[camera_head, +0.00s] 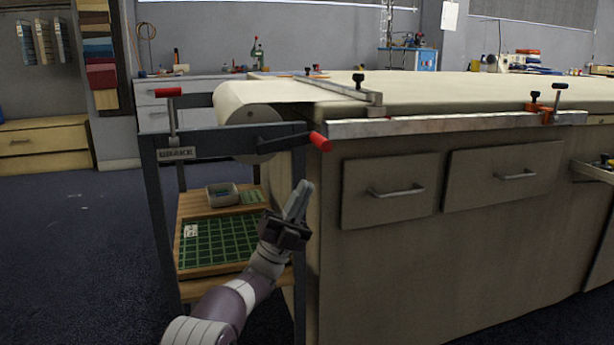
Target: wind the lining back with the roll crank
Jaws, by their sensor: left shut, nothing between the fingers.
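The roll crank has a black arm and a red handle (320,142), which points toward me at the right of the roll's end. The lining roll (250,105) is pale cream and sits in a dark frame at the table's left end. Its cloth runs onto the long table (440,96). A red-topped brake lever (170,108) stands upright above a plate marked BRAKE (177,154). My left gripper (301,192) is shut and empty, below the crank handle and apart from it, fingers pointing up. My right gripper is not in view.
A metal bar (345,89) lies across the cloth near the roll. A metal rail with an orange clamp (541,112) runs along the front edge. Drawer handles (397,191) stick out below. A shelf under the roll holds a green gridded board (220,240).

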